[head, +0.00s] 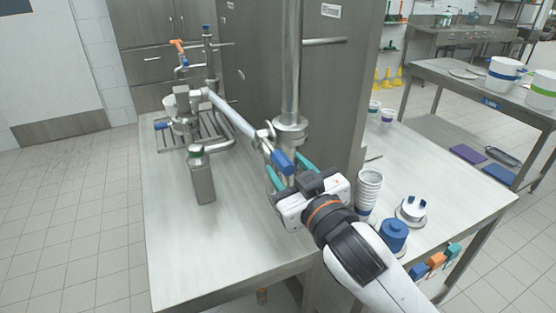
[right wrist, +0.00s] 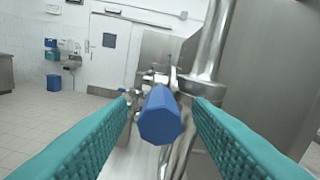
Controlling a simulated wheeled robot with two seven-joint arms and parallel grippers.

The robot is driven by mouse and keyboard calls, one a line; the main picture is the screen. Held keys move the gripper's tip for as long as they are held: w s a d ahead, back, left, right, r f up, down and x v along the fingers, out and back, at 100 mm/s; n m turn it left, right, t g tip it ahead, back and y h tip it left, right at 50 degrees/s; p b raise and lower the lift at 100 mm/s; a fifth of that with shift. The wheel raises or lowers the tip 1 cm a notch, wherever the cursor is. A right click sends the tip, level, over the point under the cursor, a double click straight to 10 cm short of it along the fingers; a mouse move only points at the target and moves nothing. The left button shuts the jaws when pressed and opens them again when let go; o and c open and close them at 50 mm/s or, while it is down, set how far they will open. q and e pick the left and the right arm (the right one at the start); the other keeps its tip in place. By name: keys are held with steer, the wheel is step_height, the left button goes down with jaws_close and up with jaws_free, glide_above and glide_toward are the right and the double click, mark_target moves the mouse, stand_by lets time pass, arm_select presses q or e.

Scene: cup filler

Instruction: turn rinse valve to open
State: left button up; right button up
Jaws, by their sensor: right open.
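The rinse valve appears to be the blue-handled valve (head: 283,161) on the steel pipework at the foot of the vertical pipe (head: 291,70). Its blue handle (right wrist: 160,117) points toward the camera in the right wrist view. My right gripper (head: 290,175) is open, with its teal fingers on either side of the blue handle. In the right wrist view the handle lies between the fingers, with visible gaps to both. My left gripper is not in view.
A steel bottle with a green cap (head: 202,178) stands on the steel table (head: 200,255) left of the gripper. A filler with an orange lever (head: 179,46) stands behind. Stacked cups (head: 368,190) and a blue container (head: 393,235) stand to the right. The table's front left is clear.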

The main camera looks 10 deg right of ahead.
mark_target(278, 157)
steer(key=x, duration=0.4)
steer(key=shift+w+a+p, duration=0.15)
steer(key=shift+w+p, duration=0.2)
steer(key=shift+w, duration=0.05)
jaws_close()
